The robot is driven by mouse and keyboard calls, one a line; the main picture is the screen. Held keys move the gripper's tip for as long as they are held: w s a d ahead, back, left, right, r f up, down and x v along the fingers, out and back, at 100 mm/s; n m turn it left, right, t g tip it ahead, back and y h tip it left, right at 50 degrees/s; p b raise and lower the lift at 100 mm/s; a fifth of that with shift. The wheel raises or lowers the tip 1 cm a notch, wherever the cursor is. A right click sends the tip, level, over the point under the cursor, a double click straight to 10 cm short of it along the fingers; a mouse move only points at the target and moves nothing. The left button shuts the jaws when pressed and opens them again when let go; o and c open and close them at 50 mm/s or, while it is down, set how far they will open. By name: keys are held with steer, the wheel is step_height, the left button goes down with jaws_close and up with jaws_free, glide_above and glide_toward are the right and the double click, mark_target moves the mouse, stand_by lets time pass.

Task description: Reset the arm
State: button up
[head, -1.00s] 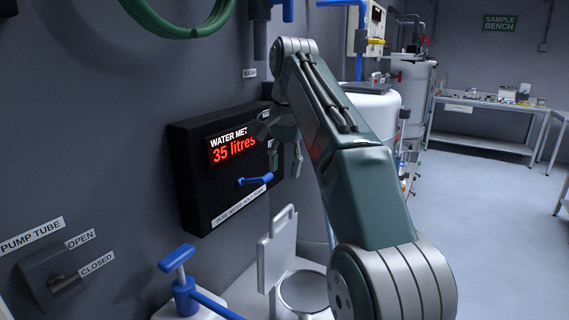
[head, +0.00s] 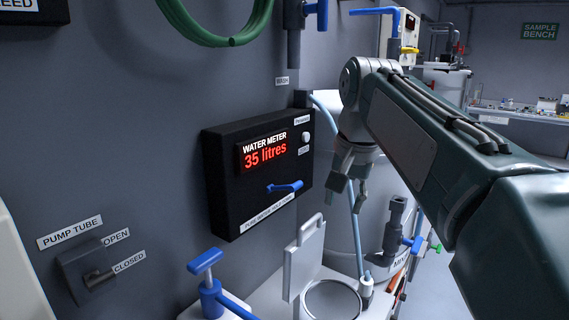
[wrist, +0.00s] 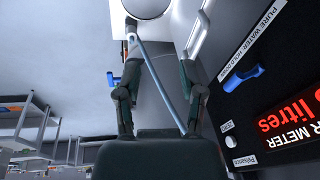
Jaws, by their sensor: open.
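My gripper (head: 347,192) hangs fingers-down in the head view, just right of the black water meter box (head: 222,185) and in front of a white tank (head: 385,205). In the wrist view my gripper (wrist: 165,95) has its two fingers spread wide with nothing held between them. The meter box reads 35 litres in red and has a blue lever handle (head: 284,186) on its face. The box also shows at the right of the wrist view (wrist: 265,105). My gripper is apart from the handle.
Below are a blue-handled valve (head: 207,285) and a round opening with a raised lid (head: 305,255). A pale blue hose (head: 352,205) runs down behind my gripper. A pump tube lever (head: 98,277) is on the left wall. Open floor and a sample bench (head: 520,112) lie at the back right.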

steer(key=s+d+f+n+t, duration=0.1)
steer(key=s+d+f+n, duration=0.1)
steer(key=s+f, duration=0.7)
steer(key=s+d+f+n+t, duration=0.2)
steer(key=s+d+f, duration=0.1)
steer(key=s+f, duration=0.7)
steer(key=shift+s+f+n+h, duration=0.3)
steer(key=shift+f+n+h, duration=0.1)
steer(key=shift+f, duration=0.1)
